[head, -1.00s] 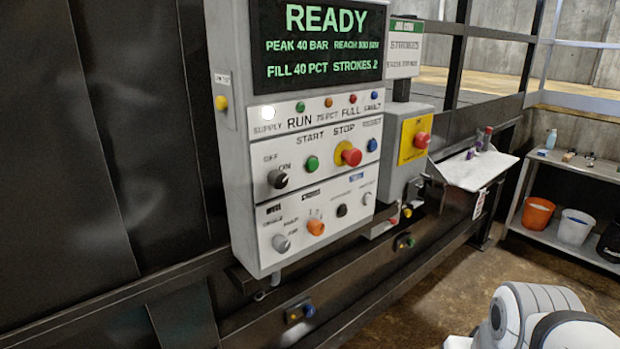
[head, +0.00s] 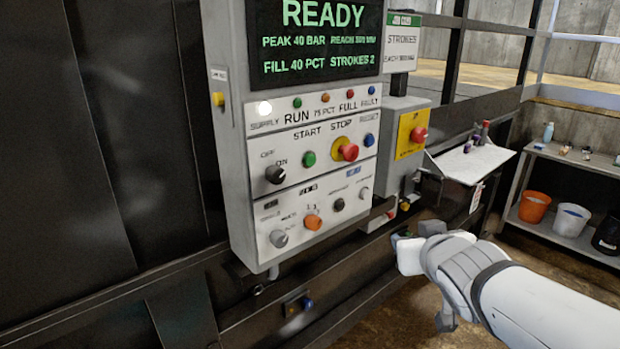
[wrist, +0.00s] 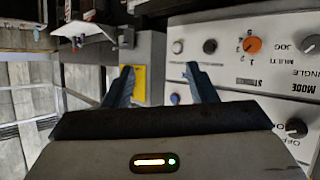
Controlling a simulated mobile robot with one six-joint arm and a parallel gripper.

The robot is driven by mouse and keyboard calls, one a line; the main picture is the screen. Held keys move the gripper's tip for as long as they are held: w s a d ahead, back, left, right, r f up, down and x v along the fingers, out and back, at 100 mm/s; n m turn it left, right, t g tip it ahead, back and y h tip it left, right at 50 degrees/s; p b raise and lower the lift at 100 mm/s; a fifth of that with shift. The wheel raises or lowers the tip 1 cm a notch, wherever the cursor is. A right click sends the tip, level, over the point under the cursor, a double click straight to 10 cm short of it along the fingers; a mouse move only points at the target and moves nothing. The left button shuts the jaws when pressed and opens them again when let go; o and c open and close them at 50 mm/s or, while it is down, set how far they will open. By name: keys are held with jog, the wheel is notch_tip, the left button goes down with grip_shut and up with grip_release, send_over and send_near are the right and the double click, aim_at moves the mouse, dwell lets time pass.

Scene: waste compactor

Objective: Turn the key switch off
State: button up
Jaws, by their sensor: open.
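On the grey control panel, a black switch (head: 275,174) sits between the labels OFF and ON, left of the green start button. I see no separate key in it, and its exact setting is too small to read. It also shows in the wrist view as a black knob (wrist: 297,128) at the lower right, beside my gripper body. My gripper (wrist: 158,72) is open and empty, its two fingers apart in front of the panel. In the head view, my arm reaches in from the right, with its end right of and below the panel, apart from the switch.
The red stop button (head: 349,152) is right of the switch; an orange knob (head: 312,223) and a grey mode knob (head: 279,239) sit below. A yellow isolator plate (head: 410,138) and a sloped shelf (head: 472,160) stand to the right. The display (head: 315,40) reads READY.

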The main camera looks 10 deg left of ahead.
jog(key=a+r+n+t+y, duration=0.1)
jog(key=a+r+n+y, duration=0.2)
jog(key=a+r+y, duration=0.45)
jog(key=n+g+y, duration=0.3)
jog(key=n+y, duration=0.2)
send_near(280, 178)
jog(key=shift+h, duration=0.25)
jog(key=x, duration=0.4)
jog(key=p+x, duration=0.1)
jog(key=x, duration=0.3)
jog(key=shift+a+r, duration=0.2)
jog(key=shift+r, duration=0.05)
jog(key=shift+c, duration=0.4)
jog(key=c, duration=0.9)
